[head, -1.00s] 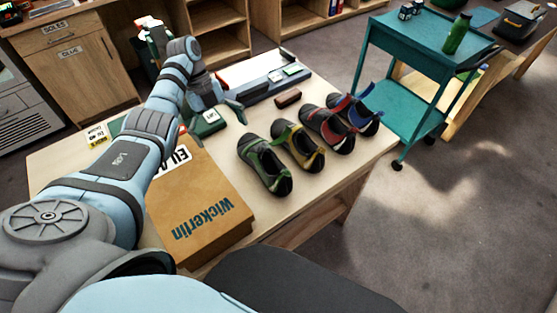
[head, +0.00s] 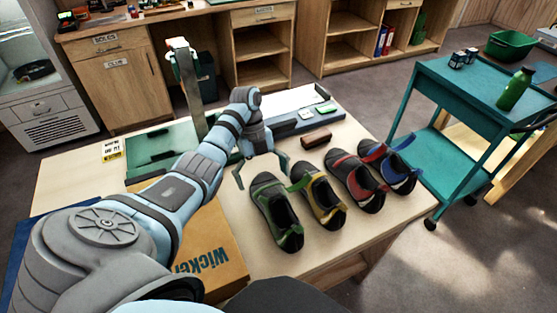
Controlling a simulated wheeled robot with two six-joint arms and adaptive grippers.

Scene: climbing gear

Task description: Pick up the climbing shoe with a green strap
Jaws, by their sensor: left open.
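The climbing shoe with green trim and a green strap (head: 277,214) lies on the light wooden table, leftmost in a row of shoes. Its strap sticks out to the right, close to the yellow shoe (head: 320,196). A red shoe (head: 352,180) and a blue shoe (head: 398,176) follow to the right. My left gripper (head: 262,174) is open and empty, fingers spread, just beyond the far end of the green-strapped shoe. I cannot tell whether it touches it. My right gripper is out of view.
A cardboard box (head: 219,262) lies at the table's near left, partly behind my left arm. A green case (head: 150,155), a grey tray (head: 300,117) and a brown brush-like block (head: 317,138) lie farther back. A teal cart (head: 440,154) stands right of the table.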

